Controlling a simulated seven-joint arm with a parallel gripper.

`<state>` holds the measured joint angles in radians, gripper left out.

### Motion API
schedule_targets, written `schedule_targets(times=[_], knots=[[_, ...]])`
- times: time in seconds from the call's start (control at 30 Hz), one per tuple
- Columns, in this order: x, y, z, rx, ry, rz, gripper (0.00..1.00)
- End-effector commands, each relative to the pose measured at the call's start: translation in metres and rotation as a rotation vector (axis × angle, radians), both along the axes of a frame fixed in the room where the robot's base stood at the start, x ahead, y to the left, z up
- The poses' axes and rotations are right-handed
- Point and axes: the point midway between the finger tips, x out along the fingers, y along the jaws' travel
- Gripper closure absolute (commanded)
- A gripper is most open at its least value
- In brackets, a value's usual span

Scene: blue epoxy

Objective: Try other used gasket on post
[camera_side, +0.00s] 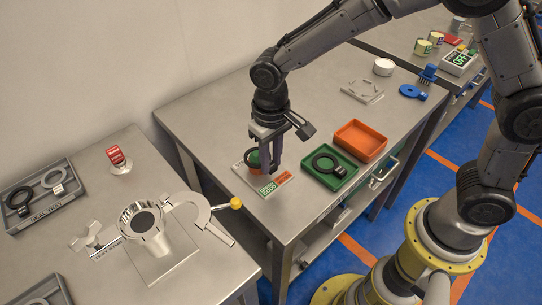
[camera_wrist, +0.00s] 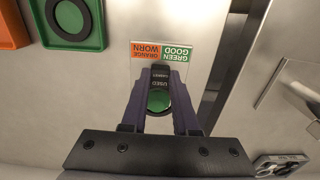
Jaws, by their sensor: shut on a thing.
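My gripper (camera_side: 265,172) is over the gauge plate (camera_side: 243,173) on the right-hand table, fingers pointing down. In the wrist view my gripper (camera_wrist: 159,108) is shut on a dark gasket whose tab reads USED (camera_wrist: 161,76). The green top of the post (camera_wrist: 158,101) shows through the ring. In the side view the green of the post (camera_side: 254,158) shows beside the fingers, with orange lower down. The fingers hide much of the ring; I cannot tell how far down the post it sits. The plate's label (camera_side: 274,184) reads GREEN GOOD, ORANGE WORN.
A green tray (camera_side: 313,180) holds another black gasket (camera_side: 326,164). An orange tray (camera_side: 361,140) behind it is empty. A metal housing (camera_side: 147,228) with an open clamp stands on the left table, near a grey tray (camera_side: 40,216) with a black and a grey ring.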

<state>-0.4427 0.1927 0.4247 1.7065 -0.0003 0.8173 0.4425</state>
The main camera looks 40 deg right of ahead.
Motion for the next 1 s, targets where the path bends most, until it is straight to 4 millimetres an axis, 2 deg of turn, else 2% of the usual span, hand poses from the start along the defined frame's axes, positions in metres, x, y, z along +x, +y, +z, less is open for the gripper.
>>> schedule_targets(times=[0.47,0.5,0.67,1.0], knots=[[-0.0004,-0.0002,-0.0098,-0.001,0.001,0.000,1.00],[-0.0002,-0.0001,-0.0096,0.000,0.000,0.000,0.67],[-0.0002,-0.0001,-0.0094,0.000,0.000,0.000,0.38],[0.0001,0.0001,-0.0069,0.000,-0.001,0.000,0.37]])
